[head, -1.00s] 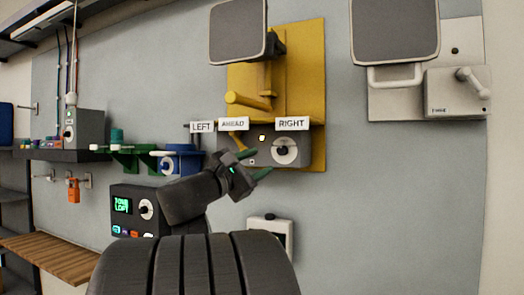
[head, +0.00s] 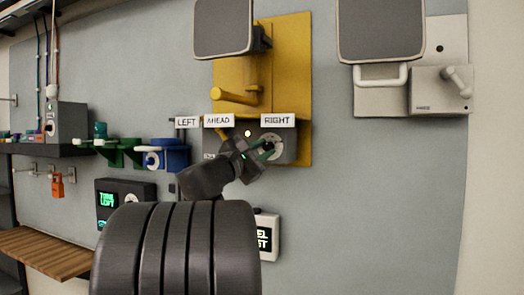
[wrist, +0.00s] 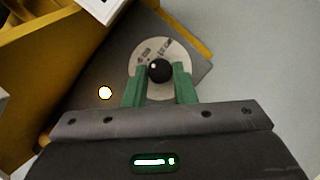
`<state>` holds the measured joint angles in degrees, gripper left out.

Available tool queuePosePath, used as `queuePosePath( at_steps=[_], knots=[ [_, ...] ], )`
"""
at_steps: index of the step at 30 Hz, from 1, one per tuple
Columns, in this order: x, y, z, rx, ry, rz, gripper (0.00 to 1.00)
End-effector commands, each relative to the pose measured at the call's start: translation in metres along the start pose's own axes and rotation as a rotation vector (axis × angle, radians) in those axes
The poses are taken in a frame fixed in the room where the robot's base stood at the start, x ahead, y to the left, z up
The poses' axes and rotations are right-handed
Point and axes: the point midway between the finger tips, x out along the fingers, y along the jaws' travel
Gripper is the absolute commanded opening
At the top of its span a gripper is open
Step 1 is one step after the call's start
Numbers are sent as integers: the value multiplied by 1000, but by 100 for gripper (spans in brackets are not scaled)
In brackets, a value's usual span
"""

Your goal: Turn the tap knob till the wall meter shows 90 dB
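A grey box (head: 228,141) on the yellow panel carries a pale round dial (head: 272,137) under the RIGHT sign. In the wrist view the dial (wrist: 158,47) has a black round knob (wrist: 160,70) at its middle. My gripper (head: 265,151) is at the dial. In the wrist view its two green fingers (wrist: 161,82) are apart, with the knob between or just beyond their tips; I cannot tell whether they touch it. No dB reading is legible.
A yellow panel (head: 290,60) with a protruding peg (head: 235,97) stands above the box. A black box (head: 120,186) with a green display is at lower left. Bare grey wall (head: 370,190) lies to the right.

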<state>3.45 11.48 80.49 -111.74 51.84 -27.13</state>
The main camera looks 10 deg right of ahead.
Motion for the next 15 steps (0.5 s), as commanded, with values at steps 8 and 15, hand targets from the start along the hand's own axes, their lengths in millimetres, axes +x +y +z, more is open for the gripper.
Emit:
queuePosePath(
  at_steps=[8,15],
  knots=[
    [0,-1,0,-8,-1,3,1],
    [-1,-4,-2,-81,-4,35,1]
  ],
)
